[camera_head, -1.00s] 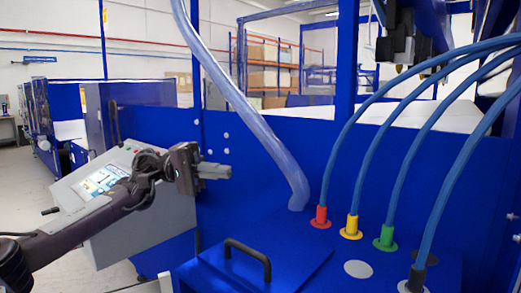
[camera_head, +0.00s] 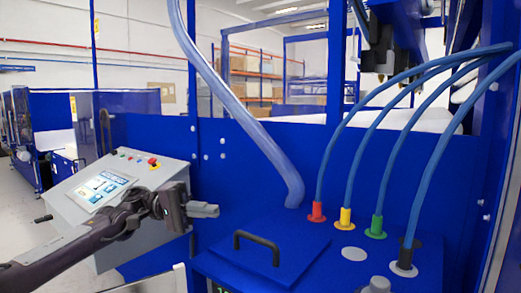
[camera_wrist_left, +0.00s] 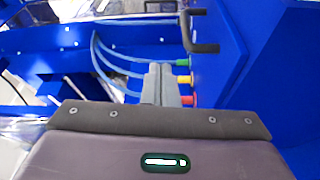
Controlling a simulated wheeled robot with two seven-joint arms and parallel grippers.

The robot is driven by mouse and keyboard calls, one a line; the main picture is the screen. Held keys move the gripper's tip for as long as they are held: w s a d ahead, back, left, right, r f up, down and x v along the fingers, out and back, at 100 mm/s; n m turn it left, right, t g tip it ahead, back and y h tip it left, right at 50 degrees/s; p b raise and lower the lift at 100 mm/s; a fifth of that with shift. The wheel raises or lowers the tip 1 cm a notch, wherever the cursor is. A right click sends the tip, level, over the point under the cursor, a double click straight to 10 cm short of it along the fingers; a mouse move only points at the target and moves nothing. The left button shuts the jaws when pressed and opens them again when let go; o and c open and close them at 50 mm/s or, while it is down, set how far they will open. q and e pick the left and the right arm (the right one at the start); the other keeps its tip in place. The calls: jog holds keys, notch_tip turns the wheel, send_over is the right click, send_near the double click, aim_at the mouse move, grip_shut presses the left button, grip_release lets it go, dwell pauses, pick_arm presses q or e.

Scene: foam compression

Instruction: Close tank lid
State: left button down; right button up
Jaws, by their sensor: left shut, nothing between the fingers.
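The blue tank lid (camera_head: 270,258) lies flat on top of the blue tank in the head view, with a black bar handle (camera_head: 257,241) on it. The handle also shows in the left wrist view (camera_wrist_left: 204,47), up and to the right of the fingertips. My left gripper (camera_head: 212,210) is shut and empty, held in the air to the left of the handle and apart from it. Its closed grey fingers show in the left wrist view (camera_wrist_left: 160,75). My right gripper is not seen in either view.
Behind the lid, blue hoses run into red (camera_head: 317,212), yellow (camera_head: 345,217), green (camera_head: 376,227) and dark grey (camera_head: 404,264) fittings. A thick translucent hose (camera_head: 247,118) comes down behind the lid. A grey control panel (camera_head: 113,190) stands at left, behind my left arm.

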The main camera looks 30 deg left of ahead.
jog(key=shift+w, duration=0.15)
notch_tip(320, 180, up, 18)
jog(key=p, duration=1.8)
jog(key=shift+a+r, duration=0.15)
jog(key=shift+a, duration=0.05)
